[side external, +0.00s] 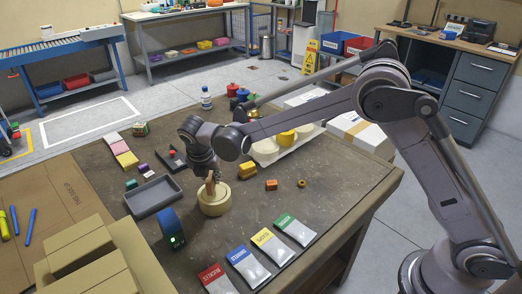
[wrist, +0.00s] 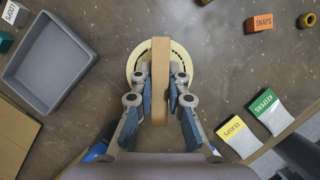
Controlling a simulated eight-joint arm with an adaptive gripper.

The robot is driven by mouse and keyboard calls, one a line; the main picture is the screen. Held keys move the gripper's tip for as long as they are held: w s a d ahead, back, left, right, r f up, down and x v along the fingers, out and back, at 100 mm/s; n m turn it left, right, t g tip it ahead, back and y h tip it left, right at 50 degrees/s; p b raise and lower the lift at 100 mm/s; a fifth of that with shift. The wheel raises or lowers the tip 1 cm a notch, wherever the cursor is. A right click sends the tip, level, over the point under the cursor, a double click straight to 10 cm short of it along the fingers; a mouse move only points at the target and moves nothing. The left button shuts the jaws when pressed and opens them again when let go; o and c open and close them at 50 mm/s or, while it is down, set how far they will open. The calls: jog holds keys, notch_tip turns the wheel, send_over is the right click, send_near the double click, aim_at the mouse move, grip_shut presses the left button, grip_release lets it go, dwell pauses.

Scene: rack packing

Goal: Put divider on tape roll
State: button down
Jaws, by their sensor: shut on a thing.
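The divider (wrist: 160,80) is a thin tan slab, seen edge-on in the wrist view between my fingers. My gripper (wrist: 160,98) is shut on it, with a blue-padded finger on each side. The tape roll (side external: 214,203) is a cream ring on the dark table, directly below my gripper in the side view. In the wrist view the tape roll (wrist: 136,66) shows around the divider and behind the fingers. The divider is over the roll; whether its lower edge touches the roll I cannot tell.
A grey tray (side external: 152,196) lies left of the roll. A blue device (side external: 171,228) stands in front of it. Several labelled packets, including a yellow one (side external: 271,244), lie front right. An orange block (side external: 271,184) is to the right. Cardboard boxes (side external: 85,250) fill the left front.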

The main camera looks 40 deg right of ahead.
jog(key=shift+f, duration=1.3)
jog(key=c, duration=1.3)
grip_release()
jog(key=shift+f, duration=0.15)
jog(key=shift+c, duration=0.2)
